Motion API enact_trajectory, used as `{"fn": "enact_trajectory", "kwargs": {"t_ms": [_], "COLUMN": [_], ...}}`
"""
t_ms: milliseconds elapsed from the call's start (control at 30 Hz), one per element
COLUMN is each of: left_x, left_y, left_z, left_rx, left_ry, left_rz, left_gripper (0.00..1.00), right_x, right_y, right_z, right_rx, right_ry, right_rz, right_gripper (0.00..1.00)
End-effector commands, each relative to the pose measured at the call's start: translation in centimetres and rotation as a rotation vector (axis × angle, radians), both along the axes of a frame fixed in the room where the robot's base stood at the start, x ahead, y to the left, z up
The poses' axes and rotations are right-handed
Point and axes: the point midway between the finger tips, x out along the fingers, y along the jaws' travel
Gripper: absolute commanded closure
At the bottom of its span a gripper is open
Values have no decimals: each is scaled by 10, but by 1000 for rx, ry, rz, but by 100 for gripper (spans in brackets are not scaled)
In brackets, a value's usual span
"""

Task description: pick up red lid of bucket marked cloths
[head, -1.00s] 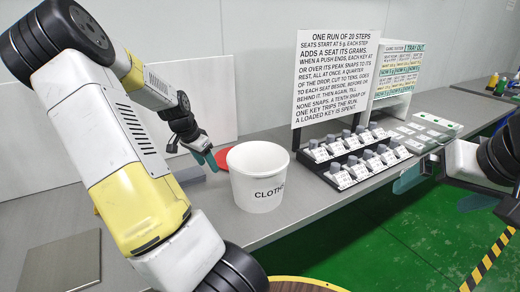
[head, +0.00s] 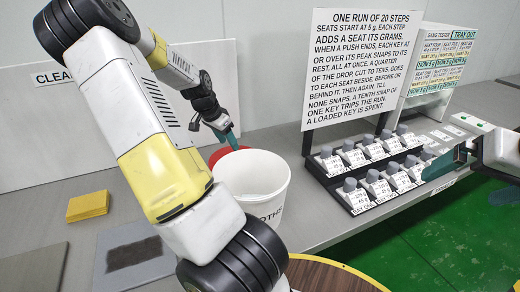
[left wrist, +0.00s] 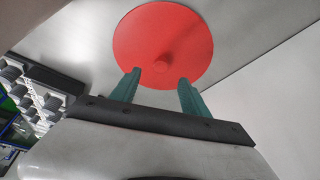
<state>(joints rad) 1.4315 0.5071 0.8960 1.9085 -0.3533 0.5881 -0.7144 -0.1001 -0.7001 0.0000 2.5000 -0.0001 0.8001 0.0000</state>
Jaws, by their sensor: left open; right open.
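The white bucket (head: 262,180) stands on the grey bench, its marking "CLOTHS" partly hidden by my left arm. The red lid (head: 218,156) lies flat behind it, partly hidden by the bucket and my gripper. In the left wrist view the lid (left wrist: 163,35) is a whole red disc with a small red knob (left wrist: 160,66). My left gripper (head: 228,138) is open and empty over the lid; its teal fingers (left wrist: 158,78) appear either side of the knob, not closed on it. My right gripper (head: 470,180) is open and empty at the far right.
A rack of grey-topped keys (head: 375,172) and an instruction board (head: 360,65) stand right of the bucket. A yellow cloth stack (head: 87,206) and a dark-patched grey pad (head: 135,260) lie at left. A round brown top (head: 325,276) is in front.

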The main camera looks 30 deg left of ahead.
Motion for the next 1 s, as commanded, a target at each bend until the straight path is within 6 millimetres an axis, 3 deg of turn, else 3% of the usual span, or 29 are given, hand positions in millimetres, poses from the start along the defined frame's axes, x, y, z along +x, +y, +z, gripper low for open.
{"fn": "enact_trajectory", "kwargs": {"t_ms": [500,767,833,1000], "left_x": [25,26,26,26], "left_y": [-6,-6,-6,-6], "left_z": [-62,-65,-65,-65], "left_rx": [-1,1,1,0], "left_ry": [0,0,0,0], "left_rz": [-3,-1,-1,-1], "left_gripper": [46,46,54,88], "right_x": [0,0,0,0], "right_y": [0,0,0,0], "right_z": [0,0,0,0], "right_rx": [0,0,0,0], "right_ry": [0,0,0,0], "right_rz": [0,0,0,0], "right_gripper": [0,0,0,0]}}
